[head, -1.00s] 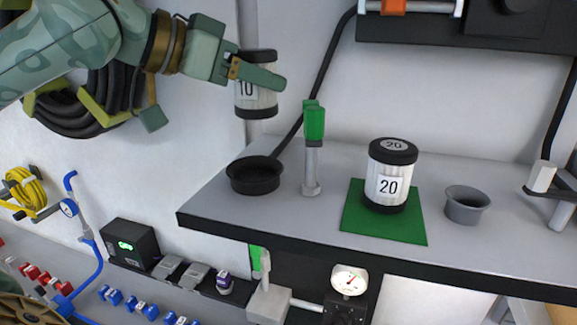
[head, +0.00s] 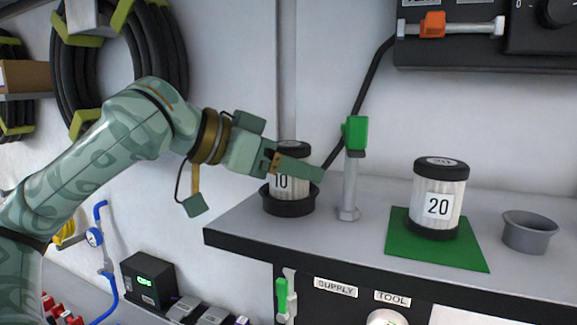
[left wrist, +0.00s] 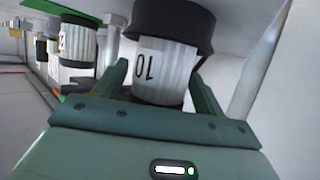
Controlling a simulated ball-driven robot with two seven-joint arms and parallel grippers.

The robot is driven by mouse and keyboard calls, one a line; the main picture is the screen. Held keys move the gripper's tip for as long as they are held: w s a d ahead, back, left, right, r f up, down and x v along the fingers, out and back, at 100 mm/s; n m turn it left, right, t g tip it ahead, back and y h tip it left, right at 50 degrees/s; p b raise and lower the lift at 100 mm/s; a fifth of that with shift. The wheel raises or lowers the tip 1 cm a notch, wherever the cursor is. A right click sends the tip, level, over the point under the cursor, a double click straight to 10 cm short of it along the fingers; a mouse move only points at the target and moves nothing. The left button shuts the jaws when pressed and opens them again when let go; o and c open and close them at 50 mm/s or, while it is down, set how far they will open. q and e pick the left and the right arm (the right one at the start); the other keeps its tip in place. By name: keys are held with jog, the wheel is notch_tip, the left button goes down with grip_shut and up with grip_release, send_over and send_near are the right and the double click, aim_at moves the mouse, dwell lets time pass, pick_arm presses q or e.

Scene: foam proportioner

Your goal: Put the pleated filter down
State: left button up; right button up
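The pleated filter marked 10 (head: 293,150) stands upright in a round black dish (head: 290,208) on the grey bench. It is a white pleated cylinder with dark end caps, and it also shows upside down in the left wrist view (left wrist: 160,72). My left gripper (head: 300,172) is around the filter, one finger on each side. In the left wrist view its fingers look slightly spread, with a narrow gap beside the filter. The near finger hides part of the filter in the head view. My right gripper is out of view.
A green-topped post (head: 350,180) stands just right of the dish. A filter marked 20 (head: 440,195) stands on a green mat (head: 465,258), with an empty grey cup (head: 530,232) further right. The bench's front edge (head: 330,262) is close to the dish.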

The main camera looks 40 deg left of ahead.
pick_arm(q)
jog(key=shift+s, duration=0.1)
jog(key=b+v, duration=0.2)
jog(key=b, duration=0.1)
jog(key=b+v, duration=0.1)
jog(key=shift+s+a+f, duration=0.2)
jog(key=shift+s+a, duration=0.05)
jog(key=b+v, duration=0.3)
jog(key=v, duration=0.5)
jog(key=shift+s+r, duration=0.15)
jog(key=shift+r, duration=0.25)
